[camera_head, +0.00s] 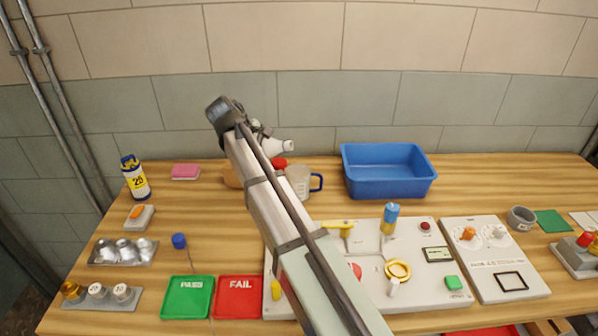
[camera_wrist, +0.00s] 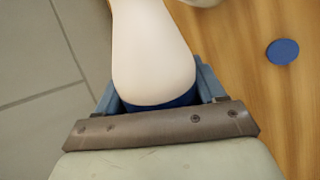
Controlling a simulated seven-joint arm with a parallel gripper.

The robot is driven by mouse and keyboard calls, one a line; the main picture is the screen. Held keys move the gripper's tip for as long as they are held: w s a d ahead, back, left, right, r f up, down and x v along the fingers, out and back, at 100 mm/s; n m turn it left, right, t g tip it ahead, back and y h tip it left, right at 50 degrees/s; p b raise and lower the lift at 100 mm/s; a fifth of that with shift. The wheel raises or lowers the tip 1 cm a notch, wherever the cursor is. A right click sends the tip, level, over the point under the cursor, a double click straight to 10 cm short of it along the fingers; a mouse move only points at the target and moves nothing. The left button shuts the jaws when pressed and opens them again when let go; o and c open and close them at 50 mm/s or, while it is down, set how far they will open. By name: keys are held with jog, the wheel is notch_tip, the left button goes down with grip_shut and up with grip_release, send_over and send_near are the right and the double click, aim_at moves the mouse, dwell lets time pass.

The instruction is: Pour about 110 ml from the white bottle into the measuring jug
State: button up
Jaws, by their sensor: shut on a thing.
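In the head view my arm hides most of the gripper. The measuring jug (camera_head: 299,184), clear with a blue handle, stands on the table below and slightly right of the bottle's end. Its lower left is hidden by my arm. No stream or liquid level can be made out.
A blue bin (camera_head: 388,185) stands right of the jug. A control panel (camera_head: 375,290) lies in front. A flat blue disc (camera_wrist: 283,52) lies on the wood.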

jog(key=shift+s+d+f+y, duration=0.1)
jog(key=shift+d+f+y, duration=0.15)
jog(key=shift+f+y, duration=0.4)
jog(key=shift+f, duration=0.1)
jog(key=shift+m+t+y, duration=0.5)
jog(key=shift+y, duration=0.25)
jog(key=shift+a+p, duration=0.25)
jog(key=shift+p, duration=0.05)
jog(key=shift+w+a, duration=0.2)
jog(key=shift+w, duration=0.05)
jog(key=shift+w+a+r+y+p, duration=0.1)
jog(key=shift+r+y+p, duration=0.5)
jog(key=shift+r+y, duration=0.1)
dwell(1.6)
